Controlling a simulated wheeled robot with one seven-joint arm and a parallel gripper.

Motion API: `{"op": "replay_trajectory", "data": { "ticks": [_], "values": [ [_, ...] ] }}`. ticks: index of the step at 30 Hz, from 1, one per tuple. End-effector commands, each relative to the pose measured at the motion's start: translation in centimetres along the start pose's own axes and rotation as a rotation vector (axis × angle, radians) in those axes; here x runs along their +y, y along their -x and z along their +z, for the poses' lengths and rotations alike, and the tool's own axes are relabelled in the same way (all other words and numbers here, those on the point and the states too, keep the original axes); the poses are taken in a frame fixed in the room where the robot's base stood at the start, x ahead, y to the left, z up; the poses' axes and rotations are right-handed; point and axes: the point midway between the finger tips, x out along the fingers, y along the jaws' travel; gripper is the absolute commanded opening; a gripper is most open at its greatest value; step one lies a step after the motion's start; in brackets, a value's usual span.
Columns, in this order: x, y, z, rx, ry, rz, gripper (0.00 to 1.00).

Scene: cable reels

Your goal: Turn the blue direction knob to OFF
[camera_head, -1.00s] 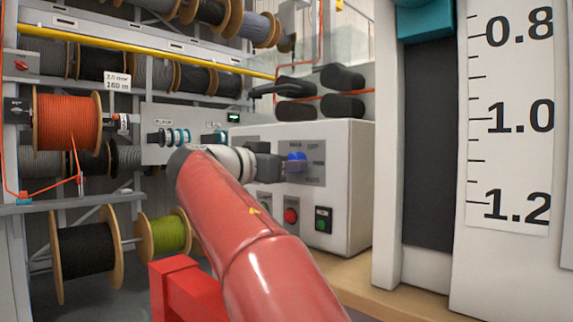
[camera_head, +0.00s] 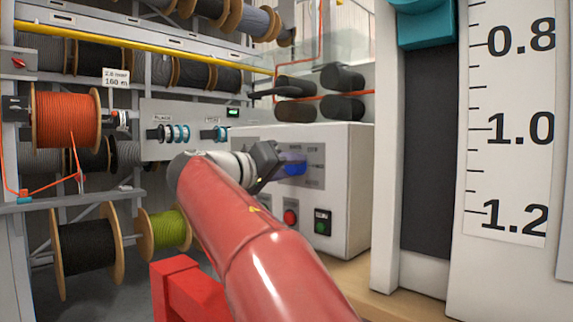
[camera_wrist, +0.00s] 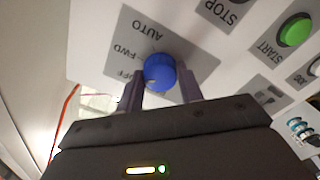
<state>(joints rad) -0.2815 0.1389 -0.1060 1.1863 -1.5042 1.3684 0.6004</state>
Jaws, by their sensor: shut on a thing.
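The blue direction knob (camera_head: 292,165) sits on a grey label plate on the front of a white control box (camera_head: 345,190). In the wrist view the knob (camera_wrist: 160,71) is between the two dark fingers of my gripper (camera_wrist: 160,90), which is shut on it. AUTO, FWD and OFF labels show on the plate (camera_wrist: 133,28) around the knob. A small pale mark on the knob's lower left rim lies towards the OFF side; its exact pointing is hard to tell. In the head view my gripper (camera_head: 277,160) is tilted at the knob and partly covers the plate.
A red button (camera_head: 291,217) and a green START button (camera_head: 322,222) are below the knob. Cable reels (camera_head: 67,119) stand on racks at the left. A white post with a scale (camera_head: 512,130) is at the right.

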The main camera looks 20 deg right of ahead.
Motion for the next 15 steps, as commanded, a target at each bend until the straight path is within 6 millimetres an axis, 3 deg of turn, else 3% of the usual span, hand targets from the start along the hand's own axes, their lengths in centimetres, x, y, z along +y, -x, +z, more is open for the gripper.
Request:
{"op": "replay_trajectory", "data": {
  "ticks": [15],
  "values": [
    [-0.04,0.00,0.02,0.000,0.068,0.000,0.14]
  ]
}}
